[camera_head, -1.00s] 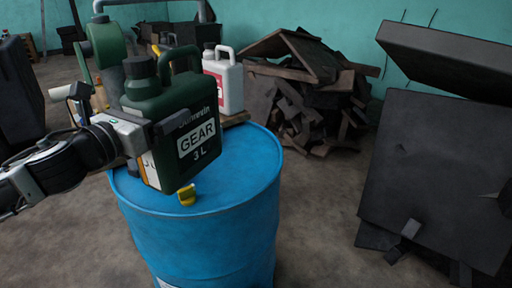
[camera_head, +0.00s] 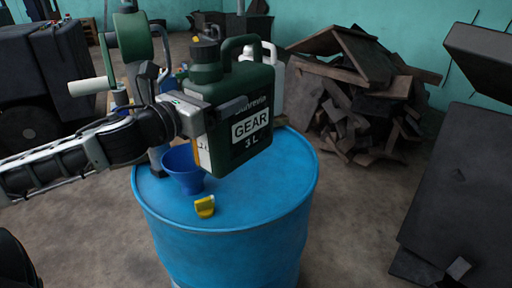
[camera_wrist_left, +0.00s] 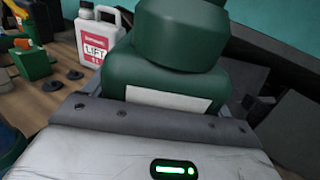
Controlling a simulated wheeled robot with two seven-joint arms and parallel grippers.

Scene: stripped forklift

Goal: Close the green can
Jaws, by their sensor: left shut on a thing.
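The green can (camera_head: 240,115), labelled GEAR 3 L, is in my left gripper (camera_head: 205,118), whose jaws are shut around its body. It is upright over the blue drum (camera_head: 260,205); I cannot tell whether its base touches the top. The can also fills the middle of the left wrist view (camera_wrist_left: 168,75). A small yellow cap-like piece (camera_head: 205,207) lies on the drum, near the front left. My right gripper is not in view.
A blue funnel (camera_head: 184,168) stands on the drum, left of the can. A white can with a red label (camera_wrist_left: 98,40) stands behind. Scrap pieces (camera_head: 360,95) are piled behind on the right, with dark panels (camera_head: 450,200) nearer. The drum's front right top is clear.

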